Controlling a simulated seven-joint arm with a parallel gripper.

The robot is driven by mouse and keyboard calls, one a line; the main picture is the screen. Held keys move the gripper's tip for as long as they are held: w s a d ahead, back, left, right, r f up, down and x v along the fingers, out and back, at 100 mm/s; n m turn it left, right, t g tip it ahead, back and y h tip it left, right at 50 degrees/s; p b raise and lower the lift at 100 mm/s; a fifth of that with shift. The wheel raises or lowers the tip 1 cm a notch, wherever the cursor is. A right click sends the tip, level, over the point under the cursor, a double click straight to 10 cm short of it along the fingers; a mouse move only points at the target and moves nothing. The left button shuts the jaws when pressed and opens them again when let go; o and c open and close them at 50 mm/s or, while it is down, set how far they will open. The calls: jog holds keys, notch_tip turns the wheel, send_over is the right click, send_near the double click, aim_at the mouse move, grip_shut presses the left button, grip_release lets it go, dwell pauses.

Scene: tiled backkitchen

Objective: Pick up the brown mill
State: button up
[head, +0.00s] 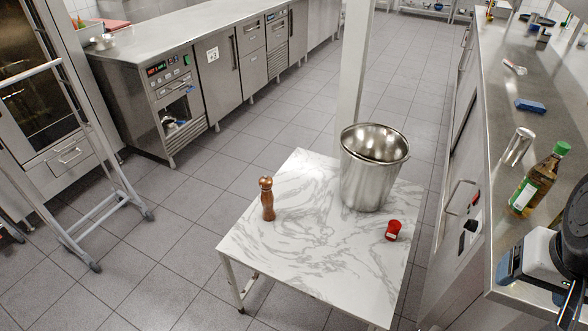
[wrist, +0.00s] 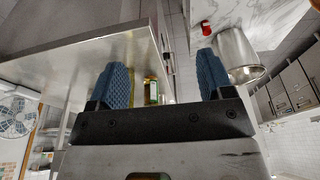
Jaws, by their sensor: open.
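The brown mill (head: 267,199) stands upright near the left edge of a white marbled table (head: 300,245) in the head view. It has a copper-brown, shiny body with a round knob on top. My gripper (wrist: 165,85) shows in the wrist view, with two blue ridged fingers spread apart. Nothing is between the fingers at close range; a green and yellow bottle shows far behind them.
A steel bucket (head: 368,180) and a small red object (head: 393,230) stand on the table, right of the mill. A white post (head: 354,75) rises behind the table. A steel counter with a bottle (head: 538,180) runs along the right. A wheeled rack (head: 95,185) stands at left.

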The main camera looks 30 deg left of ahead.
jog(key=w+a+f+n+t, duration=0.1)
jog(key=w+a+n+t, duration=0.15)
jog(key=w, duration=0.85)
jog(key=w+a+f+n+t+y, duration=0.15)
jog(key=w+a+f, duration=0.35)
jog(key=w+a, duration=0.5)
jog(key=w+a+f+n+t+y, duration=0.15)
jog(key=w+a+f, duration=0.35)
jog(key=w+a, duration=0.55)
jog(key=n+g+y, duration=0.3)
jog(key=n+y, duration=0.5)
jog(key=y, duration=0.2)
send_near(270, 191)
jog(key=x, duration=0.4)
jog(key=shift+w+a+f, duration=0.1)
jog(key=shift+a, duration=0.2)
jog(key=shift+n, duration=0.25)
